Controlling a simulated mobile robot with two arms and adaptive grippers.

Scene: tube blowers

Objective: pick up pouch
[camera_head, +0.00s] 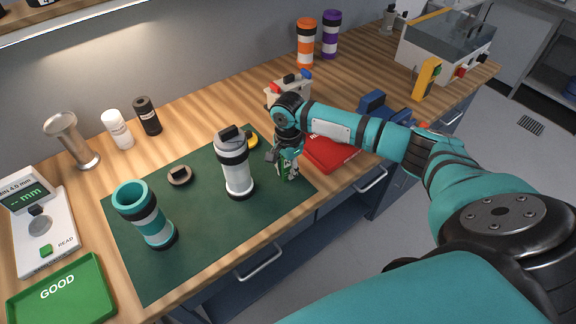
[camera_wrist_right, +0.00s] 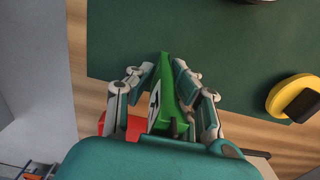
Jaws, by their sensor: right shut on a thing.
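My right gripper (camera_head: 285,160) is over the right end of the dark green mat, close to the bench's front edge. It is shut on a green pouch (camera_wrist_right: 165,100) with white marking; the pouch stands between the fingers in the right wrist view. In the head view only a small green and white part of the pouch (camera_head: 284,174) shows below the fingers. The fingers hide much of it, and I cannot tell whether it touches the mat. My left gripper is not in view.
The mat (camera_head: 205,230) holds a white and grey tube (camera_head: 237,172), a teal and white tube (camera_head: 150,222) and a yellow disc (camera_head: 252,140). A red tray (camera_head: 335,158) lies right of my gripper. A green GOOD tray (camera_head: 60,292) is front left.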

